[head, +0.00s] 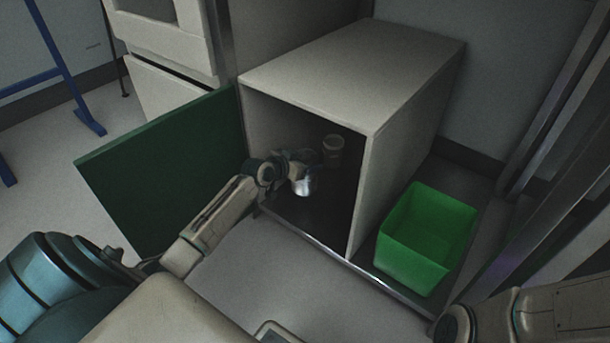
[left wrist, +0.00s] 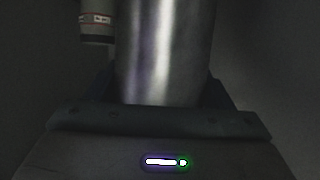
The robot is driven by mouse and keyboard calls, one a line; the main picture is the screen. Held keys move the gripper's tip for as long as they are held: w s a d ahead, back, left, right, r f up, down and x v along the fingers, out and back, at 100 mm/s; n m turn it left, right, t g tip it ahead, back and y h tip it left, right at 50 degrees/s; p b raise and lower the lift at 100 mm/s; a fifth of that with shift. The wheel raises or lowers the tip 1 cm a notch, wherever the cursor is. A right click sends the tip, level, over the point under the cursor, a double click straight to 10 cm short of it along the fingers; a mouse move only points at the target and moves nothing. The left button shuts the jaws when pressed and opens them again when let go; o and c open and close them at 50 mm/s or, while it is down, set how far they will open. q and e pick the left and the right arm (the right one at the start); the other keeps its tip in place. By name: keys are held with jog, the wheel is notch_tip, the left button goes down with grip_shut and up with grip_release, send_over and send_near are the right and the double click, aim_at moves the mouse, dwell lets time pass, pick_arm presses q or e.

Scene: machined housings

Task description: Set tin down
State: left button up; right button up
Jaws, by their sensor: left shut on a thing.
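A shiny metal tin (head: 306,186) is inside the open cabinet, near its front opening. My left gripper (head: 302,170) reaches in through the opening and is shut on the tin. In the left wrist view the tin (left wrist: 165,50) stands between the gripper's dark fingers (left wrist: 160,102), its top cut off by the frame edge. Whether its base touches the cabinet floor (head: 318,218) cannot be told. My right gripper is out of view; only part of the right arm shows at the lower right.
A pale container with a dark base (head: 333,146) is deeper in the cabinet (head: 350,75); it also shows in the left wrist view (left wrist: 97,22). The green door (head: 165,165) is open to the left. A green bin (head: 405,265) stands right of the cabinet.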

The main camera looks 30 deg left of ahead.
aim_at(308, 186)
pick_arm(q)
jog(key=shift+w+a+r, duration=0.1)
jog(key=shift+w, duration=0.15)
notch_tip(308, 186, down, 4)
jog(key=b, duration=0.3)
jog(key=shift+r, duration=0.3)
jog(key=o, duration=1.9)
jog(key=shift+f, duration=0.2)
